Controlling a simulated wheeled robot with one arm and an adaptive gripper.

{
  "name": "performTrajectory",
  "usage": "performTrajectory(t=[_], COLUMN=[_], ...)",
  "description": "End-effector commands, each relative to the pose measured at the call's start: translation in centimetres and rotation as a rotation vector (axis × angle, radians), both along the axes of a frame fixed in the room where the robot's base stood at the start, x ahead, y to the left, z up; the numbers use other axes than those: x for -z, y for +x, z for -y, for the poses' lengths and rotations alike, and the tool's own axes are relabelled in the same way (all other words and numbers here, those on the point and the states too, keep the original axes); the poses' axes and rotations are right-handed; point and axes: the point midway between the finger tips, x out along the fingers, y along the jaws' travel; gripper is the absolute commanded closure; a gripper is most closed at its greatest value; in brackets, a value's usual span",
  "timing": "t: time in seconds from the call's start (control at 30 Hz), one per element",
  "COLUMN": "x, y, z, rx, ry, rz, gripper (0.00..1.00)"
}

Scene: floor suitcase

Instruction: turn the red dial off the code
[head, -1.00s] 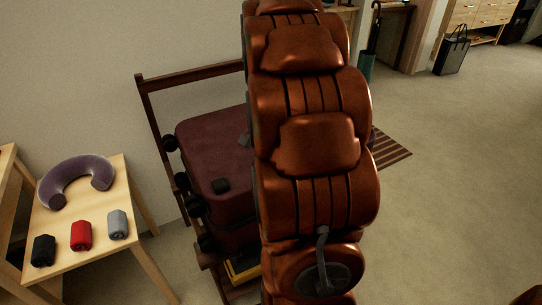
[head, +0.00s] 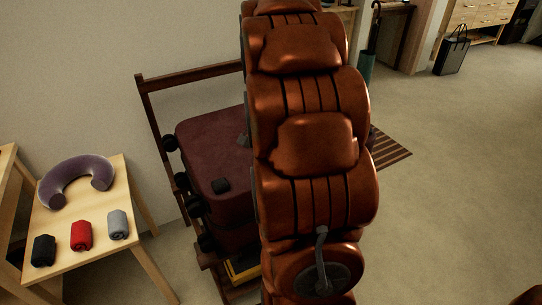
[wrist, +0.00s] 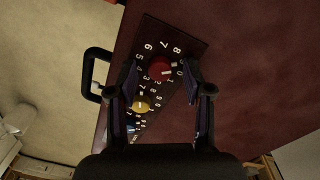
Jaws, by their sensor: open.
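The red dial (wrist: 159,68) sits on a dark number plate (wrist: 172,47) on the maroon suitcase (wrist: 240,75) in the wrist view. White digits ring the dial, and a pale mark on it points right, near the 0 and 1. A yellow dial (wrist: 140,104) and a blue dial (wrist: 131,128) lie along the same plate. My gripper (wrist: 161,76) is open, its two fingers on either side of the red dial in the picture; I cannot tell whether they touch it. In the head view, the suitcase (head: 208,140) lies on a wooden rack, and my arm hides the dials.
A black handle (wrist: 92,75) stands out from the suitcase edge beside the plate. A small wooden table (head: 88,252) at left holds a neck pillow (head: 72,180) and black, red and grey rolled items. Open floor (head: 450,200) lies to the right.

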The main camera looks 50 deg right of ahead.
Motion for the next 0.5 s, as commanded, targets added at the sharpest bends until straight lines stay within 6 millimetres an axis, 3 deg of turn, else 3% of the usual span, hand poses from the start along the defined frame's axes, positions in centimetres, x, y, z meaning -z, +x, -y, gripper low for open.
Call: performTrajectory(t=[0.27, 0.5], x=[-0.8, -4.7], y=[0.0, 0.3], z=[0.0, 0.1], rx=[0.000, 0.000], ry=[0.000, -0.003], rz=[0.000, 0.003], gripper=[0.50, 0.50])
